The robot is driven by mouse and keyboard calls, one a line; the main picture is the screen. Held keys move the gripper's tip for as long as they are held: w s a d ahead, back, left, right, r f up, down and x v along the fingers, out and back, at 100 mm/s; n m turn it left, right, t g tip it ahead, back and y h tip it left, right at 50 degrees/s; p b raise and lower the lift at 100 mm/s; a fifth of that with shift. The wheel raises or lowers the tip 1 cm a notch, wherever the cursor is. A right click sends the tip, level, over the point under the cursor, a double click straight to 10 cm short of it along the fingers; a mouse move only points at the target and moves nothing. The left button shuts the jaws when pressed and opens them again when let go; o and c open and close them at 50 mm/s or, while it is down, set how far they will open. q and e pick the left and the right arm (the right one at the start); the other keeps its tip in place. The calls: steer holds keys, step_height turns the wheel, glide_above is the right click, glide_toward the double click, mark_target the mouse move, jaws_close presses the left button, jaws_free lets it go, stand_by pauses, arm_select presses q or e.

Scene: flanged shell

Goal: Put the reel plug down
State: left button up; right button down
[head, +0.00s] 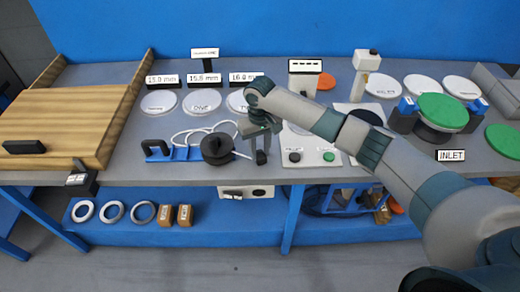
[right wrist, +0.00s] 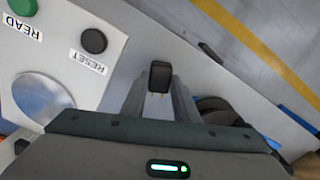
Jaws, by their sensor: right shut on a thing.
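My right gripper (head: 261,148) points down near the front edge of the grey bench, just left of the white button box. It is shut on the reel plug (head: 261,157), a small black block. In the right wrist view the plug (right wrist: 160,76) sits between the fingertips. Whether it touches the bench is not clear. The black cable reel (head: 216,149) stands just left of the gripper, with pale cable around it and a blue stand (head: 180,154) beside it. My left gripper is not seen.
The white box (head: 310,148) with a black and a green button is close on the right. White discs (head: 201,102) lie behind, with size signs. A wooden board (head: 70,120) is at left. The bench's front edge (head: 230,177) is near the gripper.

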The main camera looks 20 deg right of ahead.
mark_target(260, 155)
steer(key=shift+f, duration=0.6)
steer(key=c, duration=1.4)
jaws_free()
steer(key=shift+r, duration=0.1)
steer(key=shift+r, duration=0.5)
step_height(260, 155, up, 12)
steer(key=shift+r+b, duration=0.1)
steer(key=shift+b, duration=1.05)
